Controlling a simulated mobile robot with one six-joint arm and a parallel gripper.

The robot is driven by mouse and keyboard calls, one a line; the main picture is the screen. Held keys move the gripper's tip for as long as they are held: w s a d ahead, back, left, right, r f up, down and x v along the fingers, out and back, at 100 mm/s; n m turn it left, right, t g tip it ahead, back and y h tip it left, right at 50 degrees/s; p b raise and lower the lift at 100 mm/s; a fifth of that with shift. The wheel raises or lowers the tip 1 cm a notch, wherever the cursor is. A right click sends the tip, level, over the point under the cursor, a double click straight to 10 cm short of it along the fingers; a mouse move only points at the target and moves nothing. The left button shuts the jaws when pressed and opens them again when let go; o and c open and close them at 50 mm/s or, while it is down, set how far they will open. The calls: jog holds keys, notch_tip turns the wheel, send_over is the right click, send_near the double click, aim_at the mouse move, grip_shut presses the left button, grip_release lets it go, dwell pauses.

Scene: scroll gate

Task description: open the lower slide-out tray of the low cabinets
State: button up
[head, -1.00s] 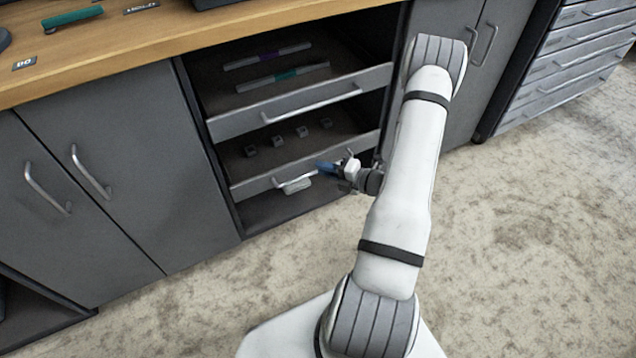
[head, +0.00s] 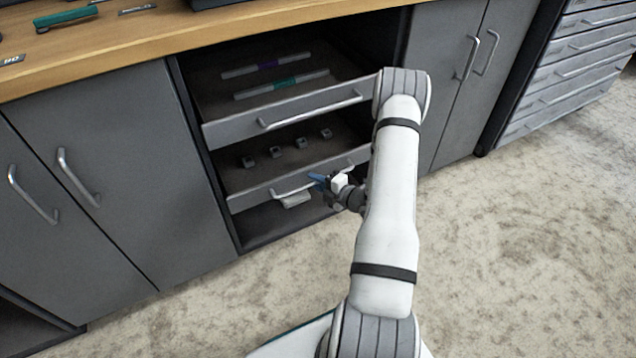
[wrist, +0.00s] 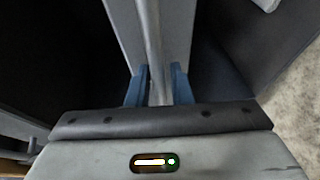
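The lower slide-out tray (head: 250,197) is the lower of two grey trays in the open cabinet bay. It stands partly out, with small grey blocks inside. Its bar handle (head: 290,191) runs along the front. My gripper (head: 317,181) is at the tray front, by the handle's middle to right part. In the wrist view, the handle bar (wrist: 155,45) runs between the two blue fingers of my gripper (wrist: 159,82). The fingers lie very close on both sides of it; I cannot tell whether they press on it.
The upper tray (head: 230,130), holding two long bars, stands out just above. Closed cabinet doors flank the bay on the left (head: 125,180) and right (head: 445,60). A drawer unit (head: 565,80) is at far right. The speckled floor (head: 520,240) is clear.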

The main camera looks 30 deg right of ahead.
jog(key=shift+c, duration=0.3)
grip_shut()
